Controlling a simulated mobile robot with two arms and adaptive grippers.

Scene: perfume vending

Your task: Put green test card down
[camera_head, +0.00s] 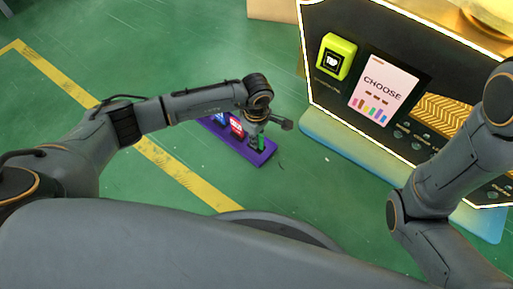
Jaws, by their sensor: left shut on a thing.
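My left gripper (259,133) is shut on the green test card (261,142), of which only a narrow green strip shows. The gripper and card are over the right end of a purple tray (264,155) low near the floor. Whether the card touches the tray cannot be told. A red card (236,125) and a blue card (221,117) are on the tray to the left, partly hidden by my left arm. My right arm comes in at the right; its gripper is outside the picture.
A vending machine stands at the upper right, with a "CHOOSE" screen (383,90) and a yellow-green card reader (337,57). Its pale base (345,143) sticks out near the tray. The green floor (180,65) is clear around, with yellow lines (187,176).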

